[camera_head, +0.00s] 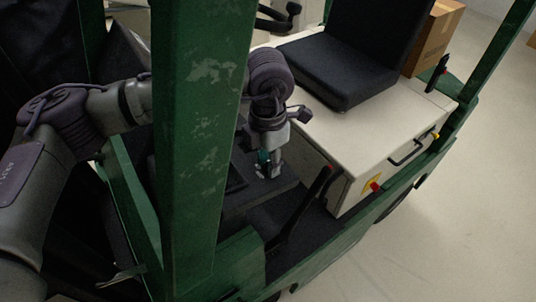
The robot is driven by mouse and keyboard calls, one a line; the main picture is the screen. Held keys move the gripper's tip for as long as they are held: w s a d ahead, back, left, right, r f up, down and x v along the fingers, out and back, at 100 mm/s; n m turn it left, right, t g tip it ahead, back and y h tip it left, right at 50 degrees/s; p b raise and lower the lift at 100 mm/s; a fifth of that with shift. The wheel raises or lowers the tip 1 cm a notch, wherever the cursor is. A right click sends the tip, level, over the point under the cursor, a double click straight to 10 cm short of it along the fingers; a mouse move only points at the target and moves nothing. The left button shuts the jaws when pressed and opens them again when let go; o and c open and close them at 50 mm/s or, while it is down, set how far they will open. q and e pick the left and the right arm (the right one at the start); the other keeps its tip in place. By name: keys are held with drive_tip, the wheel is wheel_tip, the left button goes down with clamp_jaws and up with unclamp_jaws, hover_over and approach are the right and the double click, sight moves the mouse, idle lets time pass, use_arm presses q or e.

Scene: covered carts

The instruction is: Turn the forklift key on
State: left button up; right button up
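The forklift is a green-framed vehicle with a cream body (365,130) and a black seat (336,72). My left arm reaches in from the left and passes behind the thick green post (203,130). My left gripper (267,172) points down inside the cab, just right of the post, over a dark panel in front of the seat. A small teal patch shows near its fingertips. The fingers are too small and dark to tell whether they are open or hold anything. I cannot make out the key; the gripper may hide it. My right gripper is not in view.
A black lever with a red tip (299,207) rises to the right of the gripper. A red knob on a yellow plate (372,187) is on the body side. A cardboard box (435,38) stands behind the seat. The floor at right is clear.

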use_arm(q)
drive_tip(key=shift+f, duration=0.1)
clamp_jaws()
